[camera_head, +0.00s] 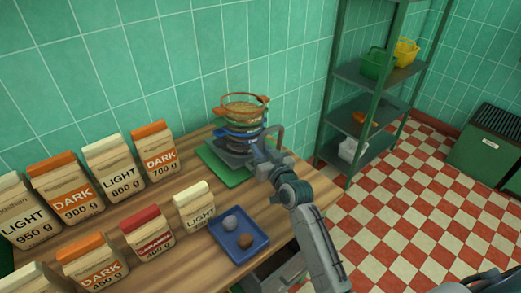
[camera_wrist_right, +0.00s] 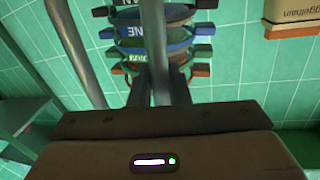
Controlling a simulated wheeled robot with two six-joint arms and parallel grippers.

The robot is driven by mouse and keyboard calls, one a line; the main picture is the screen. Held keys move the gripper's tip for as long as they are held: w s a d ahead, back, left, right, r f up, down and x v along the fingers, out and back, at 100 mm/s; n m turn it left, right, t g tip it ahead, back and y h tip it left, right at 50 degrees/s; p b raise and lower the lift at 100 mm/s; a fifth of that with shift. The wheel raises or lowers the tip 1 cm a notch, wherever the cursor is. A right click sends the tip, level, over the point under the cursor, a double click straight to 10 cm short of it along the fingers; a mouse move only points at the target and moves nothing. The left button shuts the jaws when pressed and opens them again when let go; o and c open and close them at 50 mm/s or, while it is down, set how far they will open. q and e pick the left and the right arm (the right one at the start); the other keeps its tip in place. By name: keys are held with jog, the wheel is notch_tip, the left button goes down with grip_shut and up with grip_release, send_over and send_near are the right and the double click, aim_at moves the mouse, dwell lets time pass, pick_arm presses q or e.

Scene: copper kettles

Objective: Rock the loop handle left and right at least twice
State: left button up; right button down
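A grey loop handle (camera_head: 282,137) stands up at the right side of a stack of round sieve-like pans (camera_head: 240,122) in the head view. In the right wrist view the handle (camera_wrist_right: 156,45) shows as a bar between the two fingers, with a second slanted bar to its left. My right gripper (camera_head: 264,154) is at the handle, beside the stack, and appears shut on the bar. The fingertips partly hide the contact. The stack's coloured rims (camera_wrist_right: 165,35) lie behind the handle in the wrist view. My left gripper is not in view.
The stack stands on a green mat (camera_head: 215,160) on a wooden table. Several LIGHT and DARK paper bags (camera_head: 115,168) stand to the left. A blue tray (camera_head: 255,245) with a grey and a brown ball lies in front. A green shelf (camera_head: 375,80) stands right.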

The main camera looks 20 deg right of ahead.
jog(key=shift+a+f+b, duration=0.15)
jog(key=shift+f+b, duration=0.05)
jog(key=shift+b, duration=0.25)
jog(key=shift+s+a+f+n+b, duration=0.2)
jog(key=shift+a+n+b, duration=0.15)
jog(key=shift+n+b, duration=0.35)
jog(key=shift+a, duration=0.15)
jog(key=shift+r, duration=0.15)
jog(key=c, duration=1.5)
grip_release()
jog(key=shift+o, duration=0.3)
